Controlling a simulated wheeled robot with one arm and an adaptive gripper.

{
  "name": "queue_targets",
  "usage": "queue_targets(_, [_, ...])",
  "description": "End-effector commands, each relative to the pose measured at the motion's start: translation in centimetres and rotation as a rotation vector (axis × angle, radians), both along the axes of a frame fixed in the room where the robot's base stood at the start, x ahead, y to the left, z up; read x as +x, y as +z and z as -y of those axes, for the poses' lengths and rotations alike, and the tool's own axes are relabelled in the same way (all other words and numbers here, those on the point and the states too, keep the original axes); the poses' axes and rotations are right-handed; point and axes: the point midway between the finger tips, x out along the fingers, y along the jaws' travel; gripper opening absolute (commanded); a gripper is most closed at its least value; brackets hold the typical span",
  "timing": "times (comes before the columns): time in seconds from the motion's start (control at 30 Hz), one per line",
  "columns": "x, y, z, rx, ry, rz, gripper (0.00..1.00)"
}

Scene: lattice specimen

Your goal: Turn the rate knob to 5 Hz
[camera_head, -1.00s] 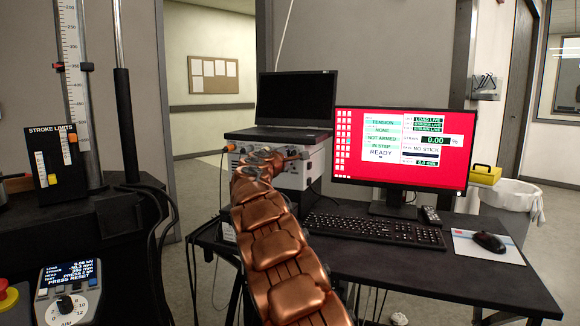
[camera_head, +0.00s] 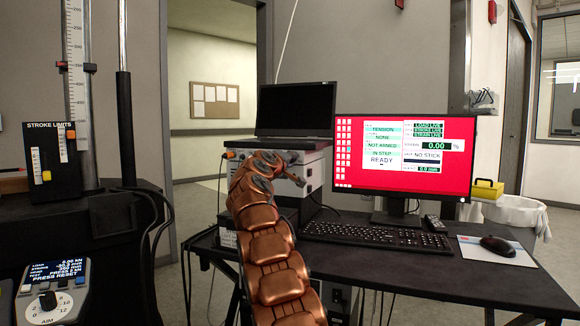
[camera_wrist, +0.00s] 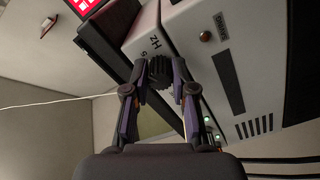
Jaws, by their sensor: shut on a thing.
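The rate knob (camera_wrist: 159,72) is a dark ribbed knob on the front of a pale instrument box (camera_wrist: 150,35), next to printed marks that include "Hz". My gripper (camera_wrist: 158,78) is shut on the knob, with one finger on each side in the wrist view. The knob's pointer and its exact setting cannot be read. In the head view, the box (camera_head: 314,172) stands under the laptop. My copper-coloured arm reaches up to its front and hides the knob there.
A laptop (camera_head: 295,108) sits on the box. A monitor (camera_head: 404,152) with a red screen, a keyboard (camera_head: 375,236) and a mouse (camera_head: 496,245) are to the right on the black desk (camera_head: 440,275). A test frame with a dial (camera_head: 47,300) stands at left.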

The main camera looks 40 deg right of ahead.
Motion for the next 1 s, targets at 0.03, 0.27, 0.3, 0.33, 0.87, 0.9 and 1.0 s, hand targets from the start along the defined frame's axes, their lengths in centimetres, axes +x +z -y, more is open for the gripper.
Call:
queue_targets(0.03, [0.06, -0.27, -0.01, 0.008, 0.000, 0.016, 0.00])
queue_targets(0.27, [0.12, -0.26, 0.02, 0.031, 0.001, 0.065, 0.00])
queue_targets(0.3, [0.12, -0.23, 0.03, 0.034, 0.001, 0.070, 0.00])
queue_targets(0.33, [0.11, -0.20, 0.03, 0.034, 0.001, 0.075, 0.00])
queue_targets(0.87, [0.05, -0.08, 0.03, 0.039, 0.000, 0.084, 0.28])
queue_targets(0.9, [0.05, -0.08, 0.03, 0.039, 0.000, 0.084, 0.33])
queue_targets(1.0, [0.04, -0.07, 0.04, 0.039, 0.000, 0.084, 0.43])
